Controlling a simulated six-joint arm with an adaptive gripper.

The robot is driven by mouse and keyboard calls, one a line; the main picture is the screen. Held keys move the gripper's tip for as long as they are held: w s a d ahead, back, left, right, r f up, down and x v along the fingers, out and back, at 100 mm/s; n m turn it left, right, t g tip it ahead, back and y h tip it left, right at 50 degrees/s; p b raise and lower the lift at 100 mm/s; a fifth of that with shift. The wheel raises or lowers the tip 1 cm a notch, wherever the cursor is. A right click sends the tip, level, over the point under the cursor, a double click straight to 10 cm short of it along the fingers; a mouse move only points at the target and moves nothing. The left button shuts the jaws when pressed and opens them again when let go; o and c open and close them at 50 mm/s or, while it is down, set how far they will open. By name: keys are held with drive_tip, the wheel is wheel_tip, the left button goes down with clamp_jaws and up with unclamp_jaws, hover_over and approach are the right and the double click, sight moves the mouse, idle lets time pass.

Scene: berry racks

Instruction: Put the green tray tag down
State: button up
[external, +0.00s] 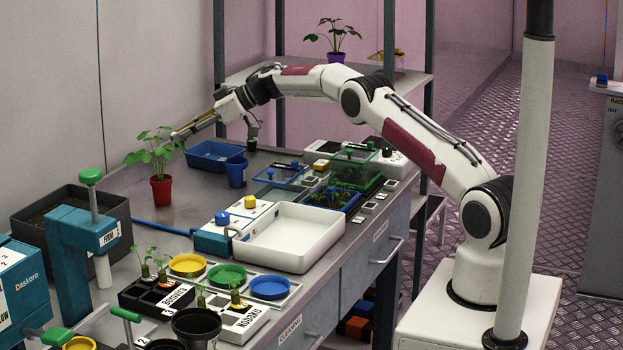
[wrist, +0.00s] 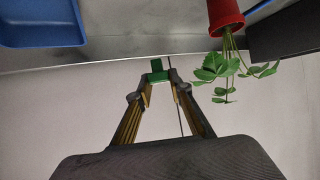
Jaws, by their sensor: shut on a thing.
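The green tray tag (wrist: 157,66) shows in the wrist view between my fingertips. My gripper (wrist: 158,82) is shut on it, with part of the tag standing out past the fingertips. In the external view my gripper (external: 178,136) reaches left over the back of the bench, close to the leaves of the red-potted plant. It is held above the bench top. I cannot make out the tag in the external view.
The red-potted plant (external: 161,190) is close by and also shows in the wrist view (wrist: 225,14). A blue tray (external: 213,156) and blue cup (external: 237,172) stand right of it. A dark planter box (external: 105,212) is at left. Bare bench lies in front of the plant.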

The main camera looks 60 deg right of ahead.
drive_tip(key=shift+r, duration=0.45)
drive_tip(key=shift+s, duration=0.15)
drive_tip(key=shift+s+f, duration=0.2)
drive_tip(key=shift+f, duration=0.05)
drive_tip(key=shift+m+h, duration=0.4)
drive_tip(key=shift+f, duration=0.15)
drive_tip(key=shift+f, duration=3.05)
drive_tip(key=shift+f, duration=0.1)
drive_tip(key=shift+f, duration=1.75)
drive_tip(key=shift+f, duration=0.2)
